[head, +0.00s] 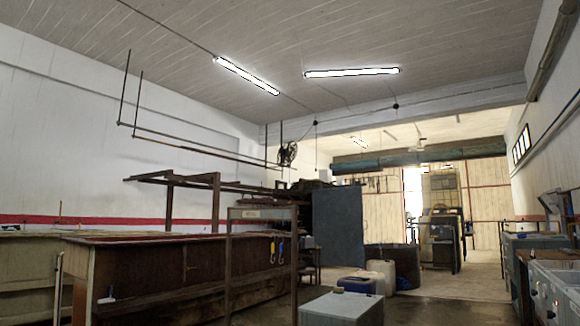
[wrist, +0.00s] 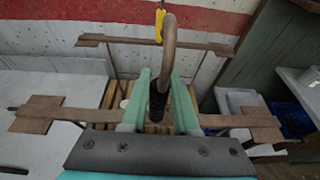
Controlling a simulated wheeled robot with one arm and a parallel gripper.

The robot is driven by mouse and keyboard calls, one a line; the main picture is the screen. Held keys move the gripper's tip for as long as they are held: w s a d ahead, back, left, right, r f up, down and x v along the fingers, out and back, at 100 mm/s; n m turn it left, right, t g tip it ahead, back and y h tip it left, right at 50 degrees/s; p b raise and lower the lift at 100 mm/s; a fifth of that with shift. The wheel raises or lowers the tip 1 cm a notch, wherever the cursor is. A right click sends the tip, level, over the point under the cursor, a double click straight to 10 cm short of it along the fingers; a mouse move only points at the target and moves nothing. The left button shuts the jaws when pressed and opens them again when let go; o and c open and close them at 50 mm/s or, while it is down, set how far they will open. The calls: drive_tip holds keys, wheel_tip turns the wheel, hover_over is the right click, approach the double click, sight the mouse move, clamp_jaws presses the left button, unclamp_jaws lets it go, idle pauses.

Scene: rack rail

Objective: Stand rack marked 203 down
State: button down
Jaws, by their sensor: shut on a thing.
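In the wrist view my gripper (wrist: 163,88) has two pale green fingers, shut on a dark grip (wrist: 158,104) between them. A thick brown curved bar (wrist: 170,32) rises just beyond the fingertips; I cannot tell whether it joins the grip. Brown flat rails (wrist: 62,115) cross behind the fingers, with wooden slats under them. In the head view a brown frame (head: 229,262) stands in front of the dark benches, with a small label plate (head: 258,213) on its top bar. I cannot read 203 anywhere. My gripper does not show in the head view.
A yellow hanging piece (wrist: 160,22) is close beyond the curved bar. Grey bins (wrist: 240,102) and a blue bin (wrist: 292,121) are at the right. In the head view a grey box (head: 342,308) stands on the floor, with a white canister (head: 381,273) behind. Open floor lies farther right.

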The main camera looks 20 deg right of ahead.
drive_tip(key=shift+f+b, duration=0.3)
drive_tip(key=shift+f, duration=0.1)
idle(0.6)
unclamp_jaws()
idle(0.6)
idle(0.3)
drive_tip(key=shift+w, duration=0.1)
idle(0.4)
drive_tip(key=w+a+b, duration=0.1)
drive_tip(key=w+a, duration=0.6)
drive_tip(key=w, duration=0.2)
drive_tip(key=shift+w+r, duration=0.2)
drive_tip(key=shift+w, duration=0.1)
idle(1.4)
drive_tip(key=shift+s, duration=0.3)
